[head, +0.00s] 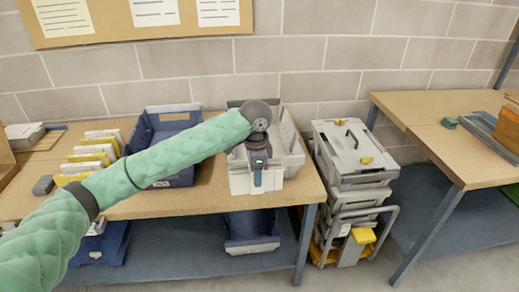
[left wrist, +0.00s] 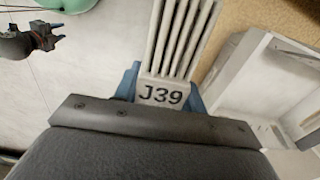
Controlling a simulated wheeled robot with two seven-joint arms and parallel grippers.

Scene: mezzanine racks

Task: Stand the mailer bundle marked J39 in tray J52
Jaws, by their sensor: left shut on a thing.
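My left gripper (head: 257,178) hangs over the front of the pale grey tray (head: 291,150) on the wooden table. In the left wrist view its blue fingers (left wrist: 163,92) are shut on the pale, ribbed mailer bundle marked J39 (left wrist: 178,40). The label faces the camera. A pale open tray (left wrist: 268,75) lies to the right of the bundle there, and a gap shows between them. In the head view the arm and gripper hide most of the bundle. I cannot read a J52 mark on any tray.
A blue tray (head: 172,118) stands left of the grey one. White and yellow mailers (head: 92,158) stand in a row farther left. Stacked grey cases (head: 352,160) are on the floor to the right, beside a second table (head: 425,115). A brick wall closes the back.

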